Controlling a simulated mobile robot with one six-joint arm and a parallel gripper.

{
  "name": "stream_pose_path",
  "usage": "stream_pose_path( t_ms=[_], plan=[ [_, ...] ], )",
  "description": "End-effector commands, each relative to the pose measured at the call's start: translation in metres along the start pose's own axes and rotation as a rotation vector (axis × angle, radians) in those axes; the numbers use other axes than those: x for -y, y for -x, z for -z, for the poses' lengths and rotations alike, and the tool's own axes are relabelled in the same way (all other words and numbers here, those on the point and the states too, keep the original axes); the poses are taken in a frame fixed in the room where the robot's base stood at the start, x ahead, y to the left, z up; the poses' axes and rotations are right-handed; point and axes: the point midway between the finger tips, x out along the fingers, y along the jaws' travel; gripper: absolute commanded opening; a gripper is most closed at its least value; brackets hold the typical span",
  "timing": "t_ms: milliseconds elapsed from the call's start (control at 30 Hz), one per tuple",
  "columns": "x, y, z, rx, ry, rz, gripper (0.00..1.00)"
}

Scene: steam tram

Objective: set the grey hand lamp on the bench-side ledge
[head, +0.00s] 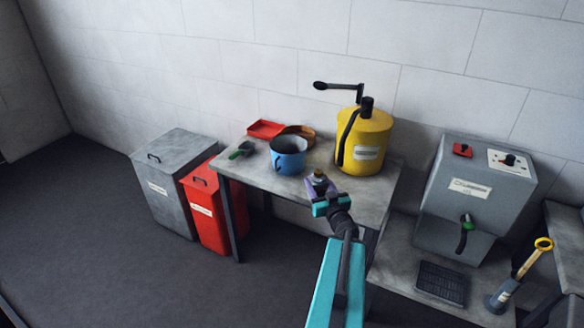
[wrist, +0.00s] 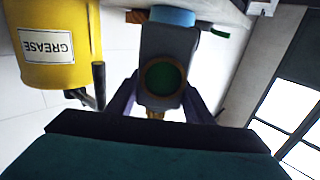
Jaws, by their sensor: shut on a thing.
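My gripper (head: 322,192) is over the front part of the grey table (head: 335,187). In the wrist view its purple fingers (wrist: 160,108) are shut on the grey hand lamp (wrist: 165,45), which has a round dark green lens facing the camera. In the head view the lamp is mostly hidden by the gripper; only a small brownish bit shows at the fingertips. I cannot tell from the head view whether the lamp touches the tabletop. No surface is plainly marked as the bench-side ledge; a lower grey surface (head: 400,270) lies right of the table.
On the table stand a blue pot (head: 288,158), a yellow grease drum (head: 368,140) with a crank, a red tray (head: 266,129) and a green-handled tool (head: 242,150). Grey (head: 168,190) and red (head: 208,212) bins stand left. A grey dispenser (head: 460,195) and black grate (head: 441,283) are right.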

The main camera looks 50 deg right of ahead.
Motion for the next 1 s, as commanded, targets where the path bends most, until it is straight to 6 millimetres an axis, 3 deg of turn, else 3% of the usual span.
stream_pose_path(
  t_ms=[1000],
  plan=[
    [-0.003,-0.03,-0.006,-0.002,0.0,0.004,0.08]
  ],
)
